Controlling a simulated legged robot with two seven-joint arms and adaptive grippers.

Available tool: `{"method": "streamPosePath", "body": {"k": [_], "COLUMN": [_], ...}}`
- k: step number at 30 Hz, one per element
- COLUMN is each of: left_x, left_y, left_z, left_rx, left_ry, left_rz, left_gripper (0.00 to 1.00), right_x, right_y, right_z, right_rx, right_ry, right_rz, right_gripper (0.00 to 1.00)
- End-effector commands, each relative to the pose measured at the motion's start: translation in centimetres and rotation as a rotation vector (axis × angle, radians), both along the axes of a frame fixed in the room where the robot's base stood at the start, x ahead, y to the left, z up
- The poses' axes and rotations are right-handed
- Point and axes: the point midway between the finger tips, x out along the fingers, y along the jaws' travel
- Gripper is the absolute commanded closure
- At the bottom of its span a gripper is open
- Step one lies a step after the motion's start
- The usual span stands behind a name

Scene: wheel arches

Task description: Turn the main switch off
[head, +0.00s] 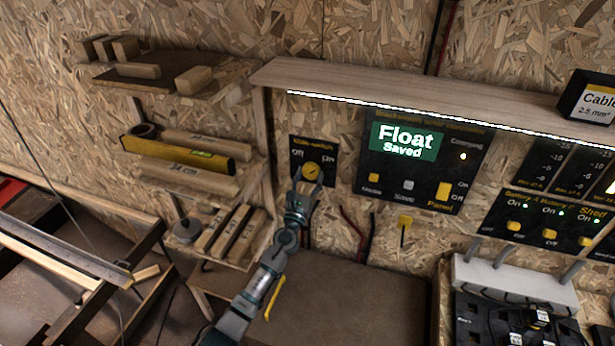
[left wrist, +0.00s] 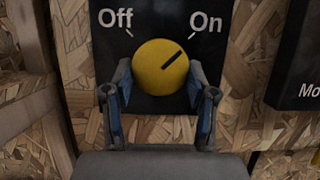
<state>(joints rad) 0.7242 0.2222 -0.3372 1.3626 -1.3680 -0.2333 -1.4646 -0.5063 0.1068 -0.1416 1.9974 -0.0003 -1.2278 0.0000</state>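The main switch is a round yellow knob (left wrist: 161,67) on a black plate (left wrist: 112,84) with "Off" at left and "On" at right. Its dark mark points up and right, toward "On". In the head view the knob (head: 311,171) sits on its small black panel (head: 327,150) on the chipboard wall. My left gripper (left wrist: 160,85) has one finger on each side of the knob's lower half. The fingers are spread, and I cannot tell whether they touch the knob. It also shows in the head view (head: 308,183), reaching up from below. My right gripper is not in view.
Right of the switch is a black panel (head: 372,185) with a screen reading "Float Saved". More switch panels (head: 590,205) are further right. A wooden shelf (head: 420,95) runs above. Left are shelves with wood blocks and a yellow level (head: 185,157). A brown worktop (head: 335,300) lies below.

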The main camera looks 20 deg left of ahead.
Motion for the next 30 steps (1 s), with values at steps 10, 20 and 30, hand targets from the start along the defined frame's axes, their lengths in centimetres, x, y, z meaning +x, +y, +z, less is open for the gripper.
{"method": "streamPosePath", "body": {"k": [10, 20, 30], "left_x": [0.06, 0.04, 0.01], "left_y": [0.61, 0.71, 0.51], "left_z": [0.46, 0.55, 0.64], "left_rx": [-0.002, -0.008, -0.130], "left_ry": [-0.007, -0.008, -0.004], "left_rz": [0.010, 0.013, 0.011], "left_gripper": [0.78, 0.78, 0.78], "right_x": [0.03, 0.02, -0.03], "right_y": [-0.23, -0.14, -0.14], "right_z": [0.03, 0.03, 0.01], "right_rx": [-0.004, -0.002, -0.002], "right_ry": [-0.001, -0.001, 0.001], "right_rz": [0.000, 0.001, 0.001], "right_gripper": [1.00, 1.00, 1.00]}}
